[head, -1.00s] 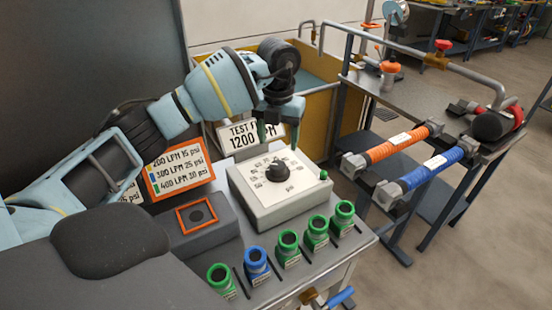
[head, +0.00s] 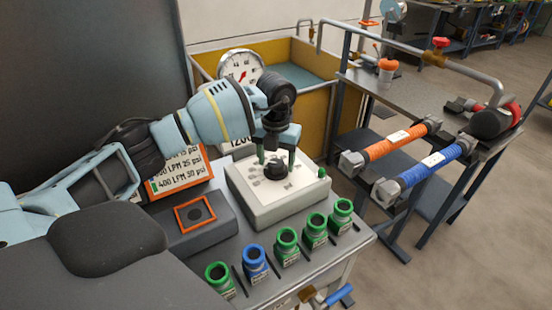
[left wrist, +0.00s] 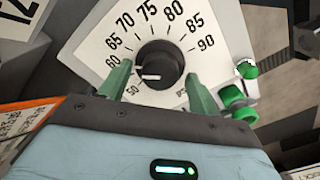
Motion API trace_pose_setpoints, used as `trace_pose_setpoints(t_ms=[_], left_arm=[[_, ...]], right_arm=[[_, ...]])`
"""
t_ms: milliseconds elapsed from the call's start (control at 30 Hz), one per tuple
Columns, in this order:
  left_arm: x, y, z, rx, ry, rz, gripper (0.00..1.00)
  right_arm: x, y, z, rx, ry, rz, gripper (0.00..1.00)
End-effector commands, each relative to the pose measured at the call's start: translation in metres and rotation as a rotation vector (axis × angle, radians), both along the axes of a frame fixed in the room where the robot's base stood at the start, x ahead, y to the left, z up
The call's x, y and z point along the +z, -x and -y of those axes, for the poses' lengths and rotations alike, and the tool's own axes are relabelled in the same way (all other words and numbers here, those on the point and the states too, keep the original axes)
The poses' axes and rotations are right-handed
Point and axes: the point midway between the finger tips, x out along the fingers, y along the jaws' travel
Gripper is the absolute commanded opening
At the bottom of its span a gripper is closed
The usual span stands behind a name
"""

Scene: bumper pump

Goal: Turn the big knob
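The big knob (head: 276,169) is a black round dial on a white control box (head: 265,208). In the left wrist view the knob (left wrist: 159,66) sits in a white scale marked from 50 to 90 and beyond, and its white pointer line aims left, near the low end between 50 and 60. My left gripper (head: 277,162) is open and points down over the box. In the left wrist view its two green fingers (left wrist: 158,84) stand one on each side of the knob, with visible gaps. My right gripper is not in view.
A small green knob (head: 322,173) stands on the box's right corner. Several green and blue nozzles (head: 287,241) line the front edge of the table. A grey block with an orange-framed panel (head: 214,231) sits left. A round gauge (head: 240,67) is behind my arm.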

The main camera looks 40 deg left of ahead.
Motion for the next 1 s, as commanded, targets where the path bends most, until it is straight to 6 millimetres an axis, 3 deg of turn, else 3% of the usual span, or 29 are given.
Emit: trace_pose_setpoints(t_ms=[67, 300, 667, 1000], left_arm=[[0.0002, 0.0000, 0.0001, 0.000, 0.000, 0.000, 0.52], [0.0004, -0.0001, 0.0000, 0.000, 0.000, 0.000, 0.20], [0.0013, -0.0003, -0.0002, -0.059, 0.001, 0.001, 0.19], [0.0022, -0.0005, -0.0006, -0.306, -0.001, 0.002, 0.19]], right_arm=[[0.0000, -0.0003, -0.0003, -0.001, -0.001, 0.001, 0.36], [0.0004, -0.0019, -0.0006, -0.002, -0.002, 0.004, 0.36], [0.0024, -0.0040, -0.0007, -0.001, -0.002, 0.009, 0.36], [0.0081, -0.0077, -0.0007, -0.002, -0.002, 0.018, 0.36]])
